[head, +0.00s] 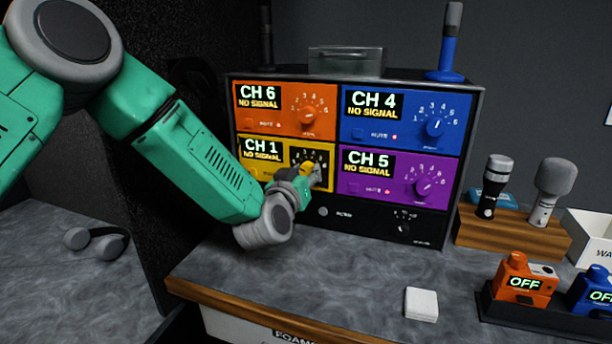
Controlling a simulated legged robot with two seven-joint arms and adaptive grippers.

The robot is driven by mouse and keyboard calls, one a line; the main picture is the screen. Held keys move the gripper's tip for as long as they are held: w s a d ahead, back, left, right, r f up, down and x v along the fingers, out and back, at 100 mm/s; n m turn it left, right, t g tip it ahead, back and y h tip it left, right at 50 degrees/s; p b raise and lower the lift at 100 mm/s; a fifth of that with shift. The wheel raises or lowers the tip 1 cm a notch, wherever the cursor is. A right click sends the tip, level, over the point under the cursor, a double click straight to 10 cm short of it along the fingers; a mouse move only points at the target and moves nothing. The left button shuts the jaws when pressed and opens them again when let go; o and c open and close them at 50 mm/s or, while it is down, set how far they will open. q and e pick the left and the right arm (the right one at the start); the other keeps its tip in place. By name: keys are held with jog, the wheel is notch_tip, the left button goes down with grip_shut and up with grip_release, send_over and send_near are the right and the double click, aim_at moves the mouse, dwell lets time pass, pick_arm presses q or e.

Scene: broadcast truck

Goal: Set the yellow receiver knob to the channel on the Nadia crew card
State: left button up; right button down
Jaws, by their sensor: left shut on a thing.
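The yellow receiver (243,167) is the lower left panel of the rack. Its display reads CH 1 and NO SIGNAL. Its yellow knob (305,168) sits on a dark dial at the panel's right side. My left gripper (311,174) is shut on this knob, and its fingers hide part of the knob and dial, so I cannot read where the pointer stands. No card with the name Nadia can be made out. My right gripper is not in view.
Orange CH 6 (280,122), blue CH 4 (391,135) and purple CH 5 (380,187) receivers surround it. Microphones stand in a wooden holder (515,232). Orange (518,281) and blue packs reading OFF sit in a dark tray. A white pad (421,304) lies on the counter.

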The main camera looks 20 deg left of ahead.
pick_arm(q)
jog(key=shift+n, duration=0.6)
jog(key=o, duration=1.1)
jog(key=s, duration=1.2)
jog(key=shift+a+f, duration=0.1)
jog(key=shift+a, duration=0.15)
jog(key=shift+w, duration=0.1)
